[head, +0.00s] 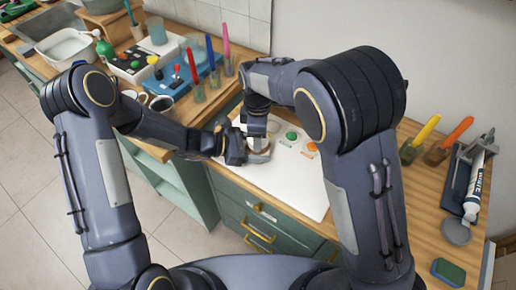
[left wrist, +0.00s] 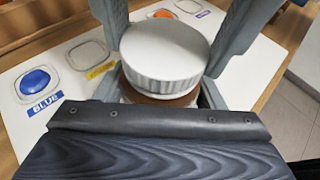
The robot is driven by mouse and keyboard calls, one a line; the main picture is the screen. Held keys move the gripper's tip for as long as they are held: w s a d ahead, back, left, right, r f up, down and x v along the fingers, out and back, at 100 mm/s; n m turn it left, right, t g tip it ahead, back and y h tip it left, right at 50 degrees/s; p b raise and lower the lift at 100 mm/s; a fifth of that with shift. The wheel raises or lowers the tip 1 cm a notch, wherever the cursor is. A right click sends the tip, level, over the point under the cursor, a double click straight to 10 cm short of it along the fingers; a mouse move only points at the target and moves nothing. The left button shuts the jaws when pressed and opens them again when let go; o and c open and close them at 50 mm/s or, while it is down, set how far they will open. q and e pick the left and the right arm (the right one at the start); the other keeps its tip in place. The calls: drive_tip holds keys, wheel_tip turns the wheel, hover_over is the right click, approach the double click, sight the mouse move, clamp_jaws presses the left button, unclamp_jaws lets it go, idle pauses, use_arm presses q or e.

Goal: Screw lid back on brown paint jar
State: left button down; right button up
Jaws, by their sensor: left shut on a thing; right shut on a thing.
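The brown paint jar (left wrist: 158,98) shows in the left wrist view as a brown band just under the white ribbed lid (left wrist: 166,60). The lid sits over the jar's top and looks nearly level; I cannot tell whether it is fully seated. My left gripper (head: 246,152) comes in from the left, low over the white board, shut around the jar. My right gripper (head: 259,138) points down from above, shut on the lid; its fingers flank the lid in the left wrist view. In the head view the grippers hide most of the jar and lid.
Brushes in glasses and a blue tray (head: 180,84) stand behind left. A white tube (head: 475,185) and sponge (head: 448,271) lie at right.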

drive_tip(key=m, duration=0.7)
drive_tip(key=shift+m, duration=0.4)
drive_tip(key=o, duration=1.1)
drive_tip(key=shift+a, duration=0.1)
drive_tip(key=shift+c, duration=0.2)
drive_tip(key=shift+r, duration=0.1)
drive_tip(key=shift+r, duration=2.2)
drive_tip(key=shift+c, duration=0.2)
